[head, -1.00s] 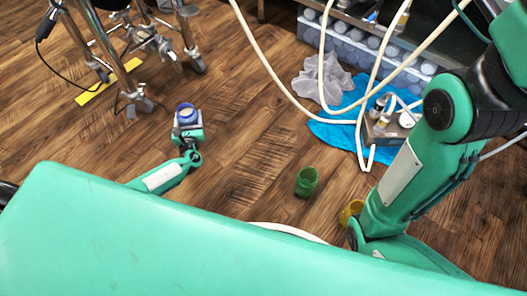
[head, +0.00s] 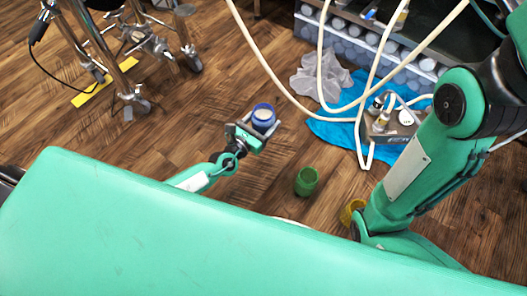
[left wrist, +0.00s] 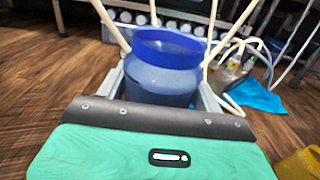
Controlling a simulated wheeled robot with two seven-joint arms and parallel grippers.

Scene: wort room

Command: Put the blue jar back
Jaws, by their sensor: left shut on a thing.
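The blue jar (head: 263,119) has a dark blue rim and a paler blue body. My left gripper (head: 258,128) is shut on it and holds it upright above the wooden floor. In the left wrist view the jar (left wrist: 166,70) stands between the two grey fingers (left wrist: 160,92), its lower part hidden behind the gripper body. My right gripper does not show; the large green arm at the right is mine.
A green jar (head: 306,181) and a yellow jar (head: 351,211) stand on the floor. A grey box (head: 398,128) with small containers is on a blue cloth (head: 331,131). Pale hoses (head: 321,60) hang across the view. A metal wheeled stand (head: 125,70) is at upper left.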

